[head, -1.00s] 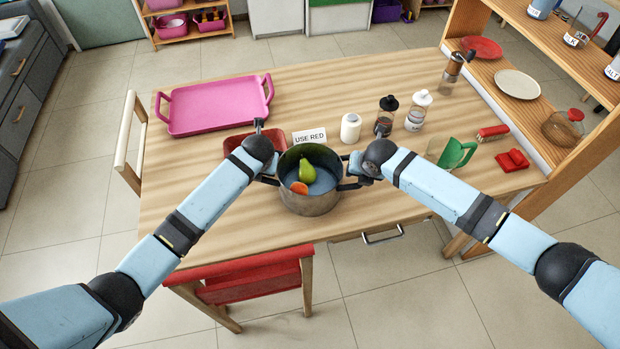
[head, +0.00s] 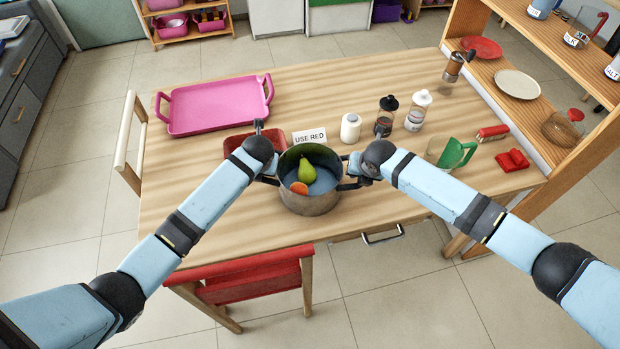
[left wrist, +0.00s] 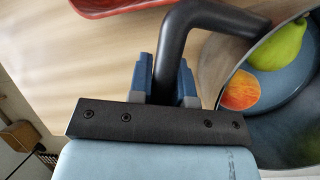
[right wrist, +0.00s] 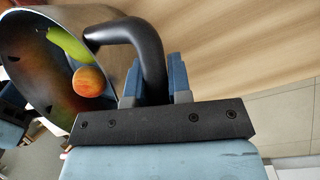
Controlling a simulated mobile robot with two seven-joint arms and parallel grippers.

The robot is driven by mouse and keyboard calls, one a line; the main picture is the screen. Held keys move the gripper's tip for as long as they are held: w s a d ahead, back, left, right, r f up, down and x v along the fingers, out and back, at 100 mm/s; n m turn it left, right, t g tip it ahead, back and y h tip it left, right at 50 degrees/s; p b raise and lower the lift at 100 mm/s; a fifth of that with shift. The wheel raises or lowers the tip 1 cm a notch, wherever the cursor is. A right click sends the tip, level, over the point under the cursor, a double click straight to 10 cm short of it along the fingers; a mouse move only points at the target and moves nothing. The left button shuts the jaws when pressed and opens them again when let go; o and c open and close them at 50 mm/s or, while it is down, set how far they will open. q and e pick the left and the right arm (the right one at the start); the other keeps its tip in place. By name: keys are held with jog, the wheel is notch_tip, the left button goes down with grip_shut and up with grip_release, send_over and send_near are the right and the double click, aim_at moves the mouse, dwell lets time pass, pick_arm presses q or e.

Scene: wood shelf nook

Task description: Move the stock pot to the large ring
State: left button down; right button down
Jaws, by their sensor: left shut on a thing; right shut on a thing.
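The stock pot (head: 309,203) is a grey metal pot with two black handles, near the middle front of the table in the head view. A green pear (head: 307,169) and an orange-red fruit (head: 299,188) lie inside it. My left gripper (left wrist: 167,85) is shut on the pot's left handle (left wrist: 180,45). My right gripper (right wrist: 156,85) is shut on the right handle (right wrist: 148,45). I cannot tell whether the pot touches the table. No large ring can be made out; the pot and arms hide part of the table.
A red tray (head: 232,146) sits behind my left gripper, beside a "USE RED" sign (head: 309,136). A pink tray (head: 215,106) lies back left. The table's front left is clear.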

pick_arm(q)
jog(key=shift+r, duration=0.15)
pick_arm(e)
jog(key=shift+r, duration=0.15)
